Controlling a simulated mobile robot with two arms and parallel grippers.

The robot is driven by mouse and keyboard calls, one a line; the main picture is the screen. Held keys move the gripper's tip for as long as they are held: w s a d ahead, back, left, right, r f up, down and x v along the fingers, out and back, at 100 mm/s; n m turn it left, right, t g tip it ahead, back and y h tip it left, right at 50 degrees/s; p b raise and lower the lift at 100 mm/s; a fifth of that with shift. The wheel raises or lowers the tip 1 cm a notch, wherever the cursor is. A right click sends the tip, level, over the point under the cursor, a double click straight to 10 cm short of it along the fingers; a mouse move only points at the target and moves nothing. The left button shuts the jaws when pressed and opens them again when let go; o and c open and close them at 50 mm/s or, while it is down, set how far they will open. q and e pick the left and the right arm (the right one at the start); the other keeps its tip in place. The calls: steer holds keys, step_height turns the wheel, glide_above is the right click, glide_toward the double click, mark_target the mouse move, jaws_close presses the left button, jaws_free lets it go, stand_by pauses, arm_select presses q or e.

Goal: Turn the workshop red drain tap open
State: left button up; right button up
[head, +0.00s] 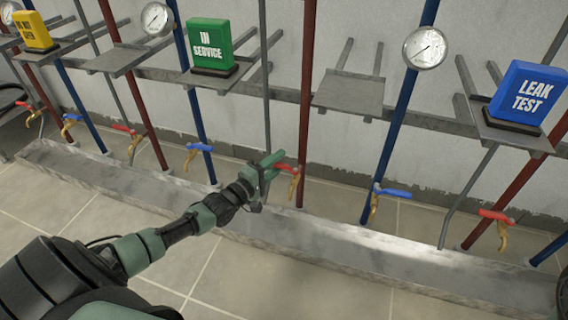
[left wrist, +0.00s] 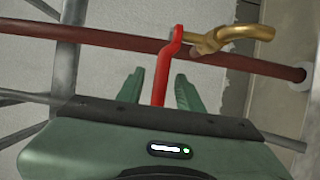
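A red-handled tap (head: 287,167) with a brass spout sits low on a red pipe in the middle of the head view. My left gripper (head: 265,173) is at this tap, just left of its brass body. In the left wrist view the red lever (left wrist: 163,75) lies crosswise to the red pipe, with the brass spout (left wrist: 235,36) beyond it. The two green fingers of my left gripper (left wrist: 160,93) are apart, one on each side of the lever, with gaps showing. The lever's near end is hidden behind the gripper body. My right gripper is not in view.
Other red taps (head: 497,216) and blue taps (head: 391,192) hang along the pipes. A grey trough (head: 330,242) runs below them. Shelves above hold a green "IN SERVICE" sign (head: 209,43) and a blue "LEAK TEST" sign (head: 530,93). Tiled floor is clear in front.

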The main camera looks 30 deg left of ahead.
arm_select(q)
steer(key=shift+w+d+b, duration=0.2)
steer(key=shift+w+b, duration=0.1)
steer(key=shift+w, duration=0.7)
jaws_close()
stand_by(0.8)
